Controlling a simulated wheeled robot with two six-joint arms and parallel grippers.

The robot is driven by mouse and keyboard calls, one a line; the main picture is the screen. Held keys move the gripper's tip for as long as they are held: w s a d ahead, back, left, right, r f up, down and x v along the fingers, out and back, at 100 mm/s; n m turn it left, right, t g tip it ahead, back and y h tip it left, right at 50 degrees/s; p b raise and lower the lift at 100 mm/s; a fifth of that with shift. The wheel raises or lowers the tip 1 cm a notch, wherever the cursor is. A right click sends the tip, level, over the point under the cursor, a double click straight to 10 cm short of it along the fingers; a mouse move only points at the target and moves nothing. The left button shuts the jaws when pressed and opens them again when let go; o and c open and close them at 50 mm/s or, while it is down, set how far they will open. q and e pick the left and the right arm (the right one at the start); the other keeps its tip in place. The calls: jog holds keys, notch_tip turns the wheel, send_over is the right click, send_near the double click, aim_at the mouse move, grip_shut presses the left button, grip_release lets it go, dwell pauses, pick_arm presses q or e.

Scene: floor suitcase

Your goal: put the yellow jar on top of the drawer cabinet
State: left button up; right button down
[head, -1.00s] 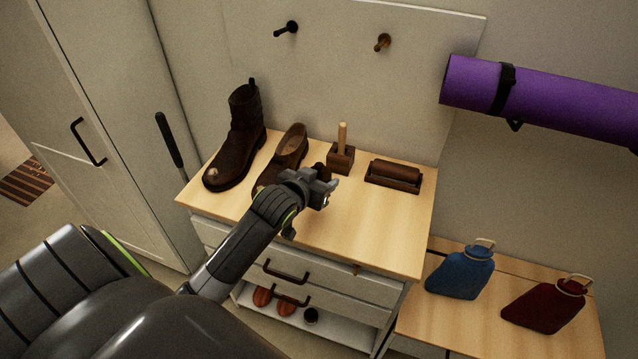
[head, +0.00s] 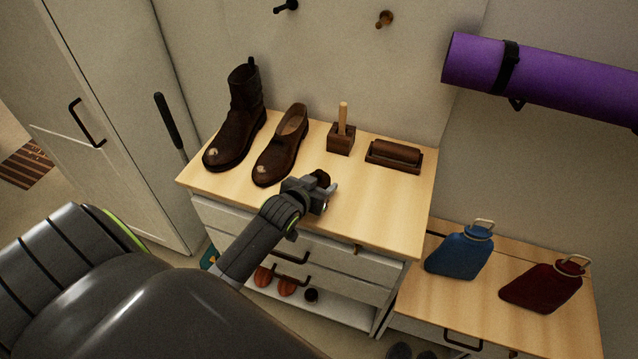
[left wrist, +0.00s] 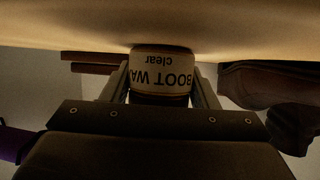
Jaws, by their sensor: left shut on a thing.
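The drawer cabinet (head: 375,215) has a light wood top and white drawers. My left gripper (head: 326,190) is over the front middle of that top. It is shut on a jar (left wrist: 162,68), which shows in the left wrist view with a pale label reading "BOOT WAX clear". That view is upside down and dim, so the yellow colour is weak. In the head view only the jar's dark end (head: 322,178) shows. The jar is at or just above the wood; I cannot tell if it touches. My right gripper is out of view.
A tall boot (head: 238,120) and a low shoe (head: 280,150) stand at the left of the top. A wooden block with a handle (head: 341,138) and a dark brush-like item (head: 394,156) are at the back. The right front of the top is clear.

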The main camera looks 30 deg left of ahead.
pick_arm(q)
jog(key=o, duration=1.3)
jog(key=shift+s+r, duration=0.1)
jog(key=shift+r, duration=0.05)
jog(key=v, duration=1.1)
jog(key=shift+s+r, duration=0.15)
jog(key=shift+s, duration=0.2)
